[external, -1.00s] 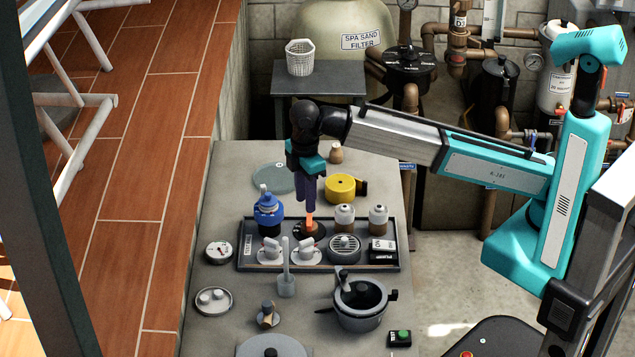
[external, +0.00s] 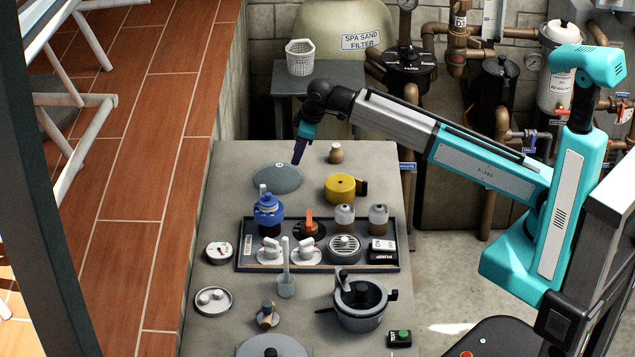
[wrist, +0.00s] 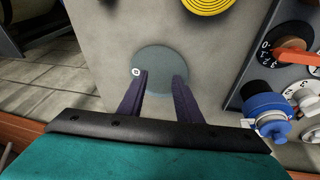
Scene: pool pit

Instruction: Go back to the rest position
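My gripper (external: 298,160) hangs in the air above the worktop, over the right part of a round grey-green disc (external: 275,180). In the wrist view my gripper (wrist: 162,88) shows two purple fingers spread apart with nothing between them. The disc (wrist: 160,62) shows beyond and between the fingertips. The arm reaches out from the right with its wrist bent downward. An orange-handled knob (external: 309,226) stands in the black tray, clear of the gripper; its orange handle also shows at the right of the wrist view (wrist: 294,56).
The black tray (external: 401,240) holds a blue valve (external: 268,213), brown-and-white bottles and small fittings. A yellow roll (external: 340,188) and a small brown bottle (external: 336,153) stand right of the gripper. A dark pot (external: 361,310) sits in front. Pipes and filters stand behind the worktop.

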